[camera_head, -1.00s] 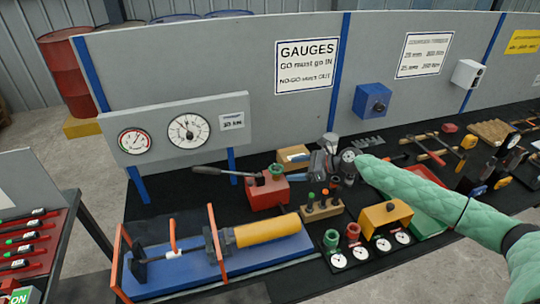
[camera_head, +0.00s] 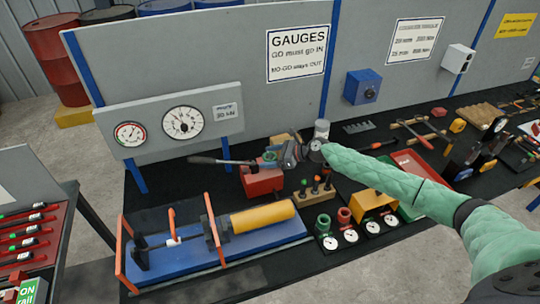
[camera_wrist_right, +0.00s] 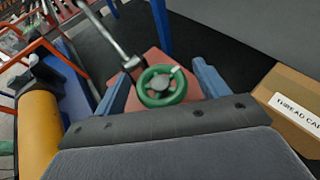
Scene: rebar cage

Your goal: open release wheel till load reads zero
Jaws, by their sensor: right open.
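The green release wheel (camera_head: 269,157) sits on the red pump block (camera_head: 262,181), which has a long lever (camera_head: 215,160) reaching left. My right gripper (camera_head: 260,159) is at the pump from the right. In the right wrist view the wheel (camera_wrist_right: 162,86) lies between the two blue fingers of my open gripper (camera_wrist_right: 160,88), with gaps on both sides. I cannot tell the exact height of the fingers over the wheel. A large white dial (camera_head: 183,122) and a smaller red-marked dial (camera_head: 130,134) are on the grey panel; their readings are too small to tell. My left gripper is out of view.
A blue test bed (camera_head: 190,255) with a yellow cylinder (camera_head: 263,217) and orange guards lies in front of the pump. A wooden block with several plugs (camera_head: 314,195) stands right of it. A cardboard box (camera_wrist_right: 285,100) is beside the gripper in the right wrist view.

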